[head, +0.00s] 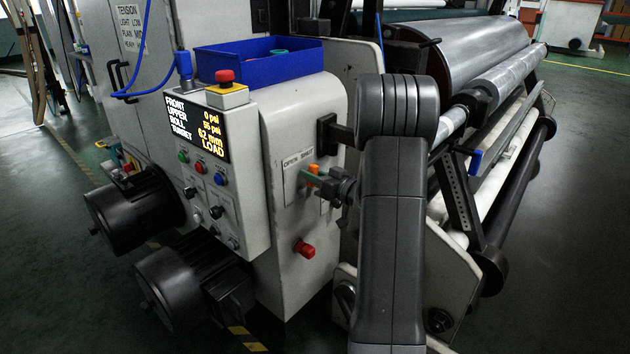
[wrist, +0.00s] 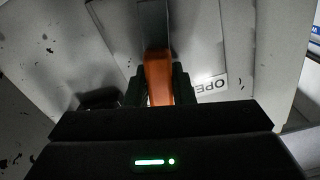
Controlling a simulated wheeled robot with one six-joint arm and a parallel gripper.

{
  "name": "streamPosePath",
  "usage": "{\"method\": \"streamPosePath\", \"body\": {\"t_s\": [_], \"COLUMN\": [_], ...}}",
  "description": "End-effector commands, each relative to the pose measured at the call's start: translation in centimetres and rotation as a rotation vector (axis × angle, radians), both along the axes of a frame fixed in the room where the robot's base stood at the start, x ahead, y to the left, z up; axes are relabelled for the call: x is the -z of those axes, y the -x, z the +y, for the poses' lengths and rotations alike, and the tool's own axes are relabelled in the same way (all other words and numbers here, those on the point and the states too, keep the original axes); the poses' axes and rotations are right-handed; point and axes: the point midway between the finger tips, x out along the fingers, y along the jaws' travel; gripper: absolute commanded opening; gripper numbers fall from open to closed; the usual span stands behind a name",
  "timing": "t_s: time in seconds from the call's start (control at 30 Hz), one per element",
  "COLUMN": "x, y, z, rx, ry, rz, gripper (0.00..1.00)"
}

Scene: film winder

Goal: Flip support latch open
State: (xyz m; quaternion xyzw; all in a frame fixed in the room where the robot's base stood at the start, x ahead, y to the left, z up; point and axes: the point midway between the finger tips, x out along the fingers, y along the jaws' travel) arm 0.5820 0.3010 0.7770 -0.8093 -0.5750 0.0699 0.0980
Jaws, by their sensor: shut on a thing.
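The support latch shows as an orange handle (head: 313,169) on the side of the white machine cabinet, by a plate lettered OPEN SHUT (head: 298,159). My gripper (head: 308,179) has reached the handle from the right and is shut on it. In the wrist view the orange handle (wrist: 157,72) stands between the two dark fingers (wrist: 158,90), with a grey metal bar (wrist: 153,22) beyond it. Part of the OPEN lettering (wrist: 207,87) shows to the right of the handle. The fingers hide the handle's lower part, and I cannot tell the latch's exact angle.
A red knob (head: 305,249) sticks out of the cabinet below the latch. A control panel with a lit display (head: 197,127) and a blue bin (head: 259,59) are to the left. A large metal roller (head: 460,55) and its frame lie right, behind my arm.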

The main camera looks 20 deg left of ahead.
Motion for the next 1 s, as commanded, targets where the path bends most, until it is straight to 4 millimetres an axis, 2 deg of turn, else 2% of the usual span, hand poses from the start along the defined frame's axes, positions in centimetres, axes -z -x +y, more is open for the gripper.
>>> {"method": "streamPosePath", "body": {"t_s": [0.6,1.0], "x": [0.6,0.8], "y": [3.1,4.0], "z": [1.1,1.4], "rx": [0.000,0.000], "ry": [0.182,0.246], "rz": [-0.525,-0.706], "gripper": [0.00,0.00]}}
